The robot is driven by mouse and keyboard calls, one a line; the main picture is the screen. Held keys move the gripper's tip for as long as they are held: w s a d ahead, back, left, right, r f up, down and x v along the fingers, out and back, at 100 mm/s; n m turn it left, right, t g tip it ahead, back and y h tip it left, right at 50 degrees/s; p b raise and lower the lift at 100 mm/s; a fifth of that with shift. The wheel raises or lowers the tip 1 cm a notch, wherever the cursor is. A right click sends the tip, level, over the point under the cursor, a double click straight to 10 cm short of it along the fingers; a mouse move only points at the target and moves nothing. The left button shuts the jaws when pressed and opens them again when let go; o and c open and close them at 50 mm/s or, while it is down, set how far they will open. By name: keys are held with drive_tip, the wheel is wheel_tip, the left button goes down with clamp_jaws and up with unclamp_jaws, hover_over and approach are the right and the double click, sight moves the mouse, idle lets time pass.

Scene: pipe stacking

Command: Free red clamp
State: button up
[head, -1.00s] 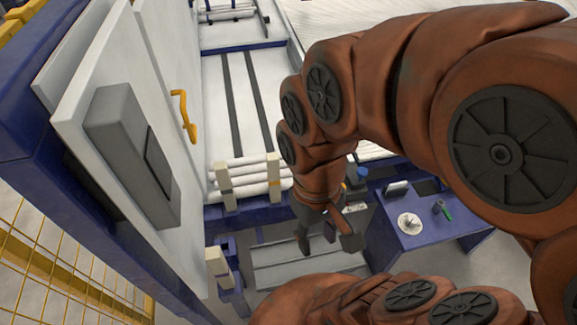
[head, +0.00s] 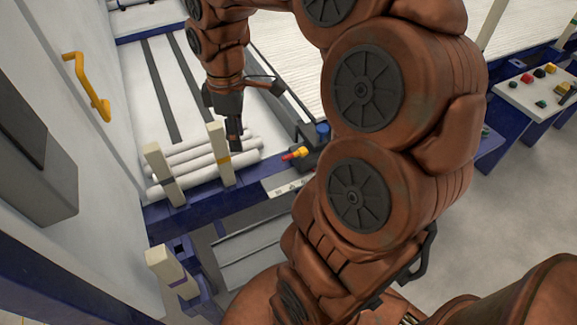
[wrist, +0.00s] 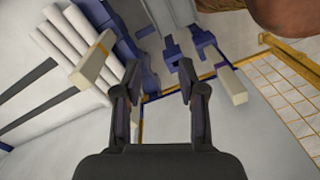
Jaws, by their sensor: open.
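A small clamp-like part with a red tip and yellow body (head: 295,154) sits at the right end of the blue crossbeam in the head view, beside a dark block. I cannot make it out in the wrist view. My gripper (head: 235,138) is open and points down above the white pipes, left of that part and apart from it. In the wrist view my gripper's fingers (wrist: 159,72) are spread with nothing between them.
White pipes (head: 190,165) lie behind two cream posts (head: 218,150) on the blue beam (head: 160,228). Another cream post (head: 168,266) stands nearer. A white door with a yellow handle (head: 88,88) is at left. A control panel (head: 540,92) is at right.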

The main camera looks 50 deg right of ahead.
drive_tip(key=w+d+f+n+b, duration=0.3)
drive_tip(key=w+d+f+b, duration=0.2)
drive_tip(key=d+f+b, duration=0.5)
drive_tip(key=n+b, duration=0.2)
drive_tip(key=b, duration=0.2)
hover_over(289, 156)
wheel_tip(289, 156, down, 10)
drive_tip(key=shift+w+f, duration=0.1)
drive_tip(key=shift+f+b, duration=0.95)
drive_tip(key=shift+f, duration=2.8)
drive_tip(key=shift+c, duration=0.2)
clamp_jaws()
